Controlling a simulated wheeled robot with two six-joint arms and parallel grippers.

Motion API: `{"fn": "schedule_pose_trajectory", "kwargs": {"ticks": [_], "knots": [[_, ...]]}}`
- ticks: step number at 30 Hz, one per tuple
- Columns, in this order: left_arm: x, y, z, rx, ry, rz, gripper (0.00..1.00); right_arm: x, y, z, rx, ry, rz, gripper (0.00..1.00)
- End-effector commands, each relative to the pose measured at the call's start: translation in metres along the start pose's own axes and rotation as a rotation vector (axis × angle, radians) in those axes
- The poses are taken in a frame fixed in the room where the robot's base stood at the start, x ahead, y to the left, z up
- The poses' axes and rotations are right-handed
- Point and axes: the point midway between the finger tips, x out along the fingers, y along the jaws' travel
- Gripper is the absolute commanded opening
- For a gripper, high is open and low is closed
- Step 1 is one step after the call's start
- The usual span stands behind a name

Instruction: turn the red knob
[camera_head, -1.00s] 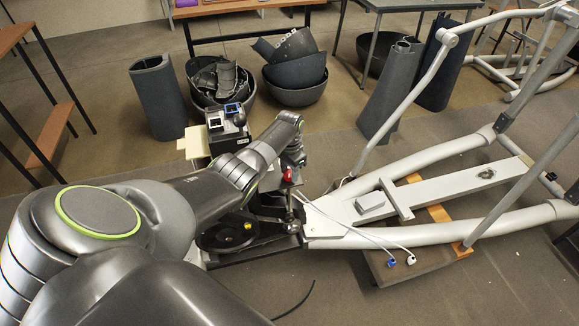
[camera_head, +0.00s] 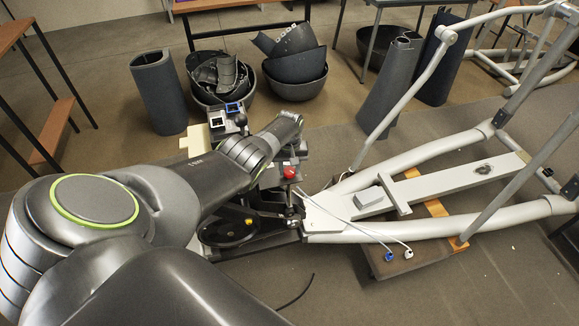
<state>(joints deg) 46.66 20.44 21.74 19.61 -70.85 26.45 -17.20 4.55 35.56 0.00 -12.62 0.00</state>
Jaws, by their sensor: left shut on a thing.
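The red knob (camera_head: 290,172) shows near the middle of the picture, on top of the drive end of the elliptical machine (camera_head: 228,233). My left arm reaches in from the left and bends down to it. My left gripper (camera_head: 290,162) is at the knob and is shut on it. The wrist and arm partly hide the fingers, so their exact contact with the knob is hard to see. My right gripper does not show.
The elliptical's grey frame and rails (camera_head: 400,195) stretch to the right. White cables with blue and white plugs (camera_head: 389,257) hang across its near side. Bowls of black parts (camera_head: 295,75) stand behind. The floor in front is mostly clear.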

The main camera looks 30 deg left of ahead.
Motion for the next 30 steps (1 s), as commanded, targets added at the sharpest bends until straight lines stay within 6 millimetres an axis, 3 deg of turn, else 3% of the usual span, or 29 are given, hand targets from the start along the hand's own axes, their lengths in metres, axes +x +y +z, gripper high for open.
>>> {"fn": "schedule_pose_trajectory", "kwargs": {"ticks": [18,30], "knots": [[-0.0016,0.0004,-0.0014,-0.545,0.003,0.002,0.15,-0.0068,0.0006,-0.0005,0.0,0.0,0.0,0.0],[-0.0014,0.0003,-0.0015,-0.721,0.004,0.002,0.15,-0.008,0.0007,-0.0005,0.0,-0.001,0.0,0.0]]}}
